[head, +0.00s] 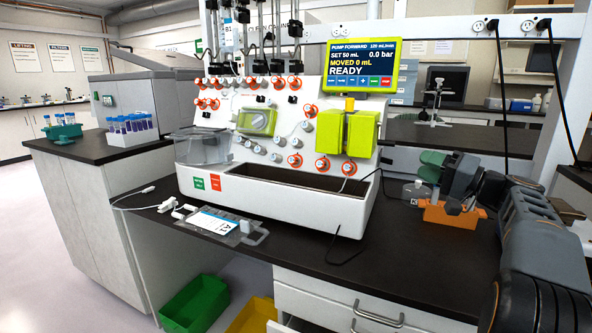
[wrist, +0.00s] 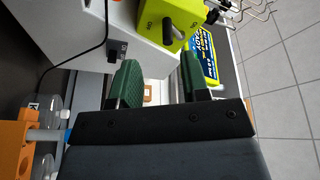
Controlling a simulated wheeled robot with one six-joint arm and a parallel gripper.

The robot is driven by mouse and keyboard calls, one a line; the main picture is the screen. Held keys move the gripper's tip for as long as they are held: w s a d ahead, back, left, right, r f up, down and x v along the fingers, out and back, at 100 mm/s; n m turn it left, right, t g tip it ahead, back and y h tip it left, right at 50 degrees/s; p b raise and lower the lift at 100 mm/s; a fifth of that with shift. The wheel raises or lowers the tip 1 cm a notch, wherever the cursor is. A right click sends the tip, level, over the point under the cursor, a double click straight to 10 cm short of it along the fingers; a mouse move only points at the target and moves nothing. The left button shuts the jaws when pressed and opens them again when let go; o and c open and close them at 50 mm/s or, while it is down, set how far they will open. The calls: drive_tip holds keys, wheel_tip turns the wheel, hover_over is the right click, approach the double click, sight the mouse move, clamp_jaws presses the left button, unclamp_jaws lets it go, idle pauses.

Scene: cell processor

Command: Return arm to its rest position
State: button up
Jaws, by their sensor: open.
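My gripper (head: 432,166) is at the right of the white cell processor (head: 275,205), above the black bench. My arm comes in from the right edge of the head view. In the wrist view my gripper (wrist: 160,82) shows two green finger pads held apart with nothing between them. The processor's screen (head: 359,62) reads READY.
An orange holder (head: 447,214) stands on the bench just below my gripper, with a small clear vessel (head: 416,192) beside it. A labelled bag (head: 216,222) lies at the bench front. Black cables (head: 492,90) hang behind. A green bin (head: 194,305) stands on the floor.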

drive_tip(key=s+a+r+g+h+p, duration=0.1)
drive_tip(key=s+a+g+h+p, duration=0.25)
drive_tip(key=a+p, duration=0.5)
drive_tip(key=s+a+r+g+h+p, duration=0.2)
drive_tip(key=s+a+g+p, duration=0.25)
drive_tip(key=a+p, duration=0.45)
drive_tip(key=s+a+n+g+h+p, duration=0.2)
drive_tip(key=s+h+p, duration=0.5)
drive_tip(key=s+p, duration=0.6)
drive_tip(key=shift+s+a+n+g, duration=0.2)
drive_tip(key=shift+s+n+g, duration=0.2)
drive_tip(key=shift+s+n, duration=0.45)
drive_tip(key=shift+w+h, duration=0.1)
drive_tip(key=shift+h, duration=0.15)
